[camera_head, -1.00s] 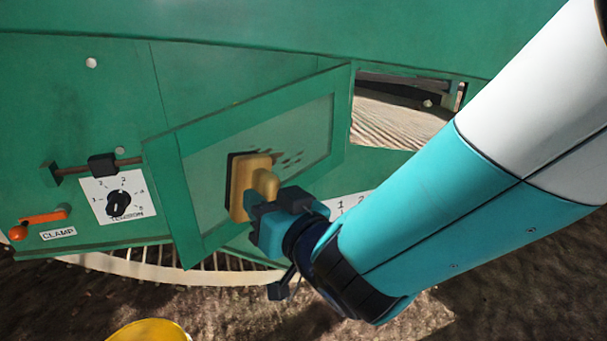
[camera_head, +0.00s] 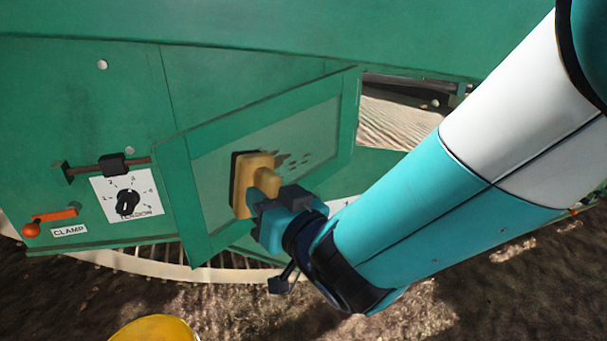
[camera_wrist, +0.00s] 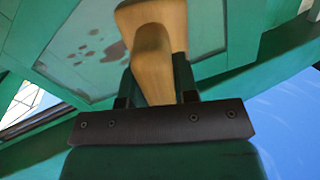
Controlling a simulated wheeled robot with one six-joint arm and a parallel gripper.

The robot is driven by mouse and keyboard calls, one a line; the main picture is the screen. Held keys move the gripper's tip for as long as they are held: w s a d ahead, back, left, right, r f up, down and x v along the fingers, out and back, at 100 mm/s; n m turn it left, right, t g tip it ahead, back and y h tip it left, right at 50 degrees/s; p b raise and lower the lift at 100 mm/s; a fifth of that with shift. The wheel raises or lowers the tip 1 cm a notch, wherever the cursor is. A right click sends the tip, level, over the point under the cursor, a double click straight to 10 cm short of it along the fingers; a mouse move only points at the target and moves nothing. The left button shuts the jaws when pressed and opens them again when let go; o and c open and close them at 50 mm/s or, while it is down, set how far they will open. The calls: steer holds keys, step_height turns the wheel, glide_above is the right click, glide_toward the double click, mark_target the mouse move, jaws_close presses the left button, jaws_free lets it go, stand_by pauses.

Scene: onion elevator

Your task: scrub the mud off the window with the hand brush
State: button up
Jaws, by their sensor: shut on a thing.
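The window (camera_head: 300,128) is a greenish pane in a green frame that stands out at an angle from the machine's panel. Dark mud spots (camera_head: 296,161) lie on the pane, just right of the brush; they also show in the wrist view (camera_wrist: 97,48), left of the brush. The hand brush (camera_head: 258,176) has a tan wooden back and handle and a dark bristle side facing the pane. My gripper (camera_head: 278,208) is shut on its handle, which also shows in the wrist view (camera_wrist: 153,60). The brush appears at the pane; whether the bristles touch it I cannot tell.
Left on the panel are a tension dial (camera_head: 127,201), an orange clamp lever (camera_head: 52,216) and a black slider (camera_head: 112,165) on a rod. An opening (camera_head: 395,118) shows behind the window frame. A yellow round object (camera_head: 155,329) is on the ground below.

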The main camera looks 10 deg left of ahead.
steer(key=shift+w+a, duration=0.15)
steer(key=shift+p, duration=0.35)
steer(key=shift+w+r+p, duration=0.2)
steer(key=shift+w+p, duration=0.05)
steer(key=shift+p, duration=0.65)
steer(key=w+d+p, duration=0.1)
steer(key=p, duration=0.3)
steer(key=shift+d+p, duration=0.15)
steer(key=shift+p, duration=0.2)
steer(key=shift+w+p, duration=0.1)
steer(key=shift+p, duration=0.3)
steer(key=shift+w+r+p, duration=0.1)
steer(key=shift+w+p, duration=0.05)
steer(key=shift+p, duration=1)
steer(key=shift+c, duration=0.3)
